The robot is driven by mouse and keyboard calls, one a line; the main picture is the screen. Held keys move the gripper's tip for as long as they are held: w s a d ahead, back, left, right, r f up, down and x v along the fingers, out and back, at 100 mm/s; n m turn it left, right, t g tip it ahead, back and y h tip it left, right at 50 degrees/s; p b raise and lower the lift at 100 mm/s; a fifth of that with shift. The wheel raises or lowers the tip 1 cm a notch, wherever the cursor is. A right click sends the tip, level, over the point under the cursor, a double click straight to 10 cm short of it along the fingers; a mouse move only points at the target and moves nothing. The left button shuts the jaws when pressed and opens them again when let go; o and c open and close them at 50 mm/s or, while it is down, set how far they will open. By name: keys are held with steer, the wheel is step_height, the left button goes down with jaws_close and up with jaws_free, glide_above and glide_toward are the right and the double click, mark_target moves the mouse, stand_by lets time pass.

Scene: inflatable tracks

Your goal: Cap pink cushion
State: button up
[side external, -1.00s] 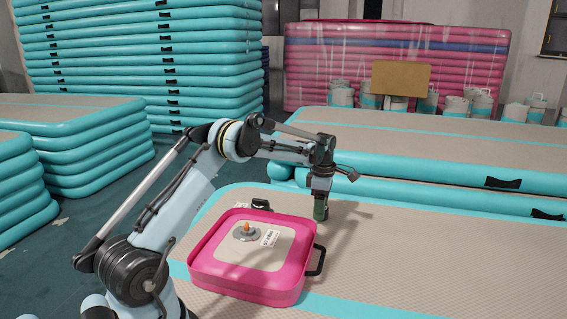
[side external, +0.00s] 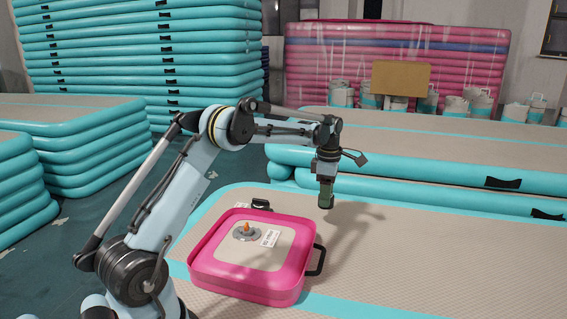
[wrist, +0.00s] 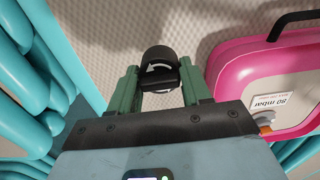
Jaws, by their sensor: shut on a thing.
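The pink cushion (side external: 250,283) lies flat on the mat, with a grey valve (side external: 247,236) with an orange centre on its top. In the wrist view the cushion (wrist: 232,70) is at the right, and its valve (wrist: 264,119) is partly cut off by my gripper's body. My gripper (side external: 325,205) is above the mat, behind and right of the cushion, pointing down. In the wrist view its green fingers (wrist: 160,88) are shut on a black cap (wrist: 158,62) with a white arrow. The cap is not clear in the side view.
The cushion has a black handle (side external: 317,262) on its right and a white label (side external: 270,238) on top. The beige mat (side external: 420,270) is clear to the right. Stacked turquoise mats (side external: 420,180) rise behind my gripper. Several canisters (side external: 455,108) stand farther back.

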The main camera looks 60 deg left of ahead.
steer(key=s+d+r, duration=0.1)
steer(key=d+r, duration=0.4)
steer(key=d, duration=0.4)
step_height(320, 180, up, 5)
glide_above(246, 224)
steer(key=shift+d+f, duration=0.1)
steer(key=shift+f, duration=0.1)
steer(key=shift+f, duration=0.15)
steer(key=shift+f, duration=2.75)
steer(key=shift+f, duration=2.1)
steer(key=n, duration=0.5)
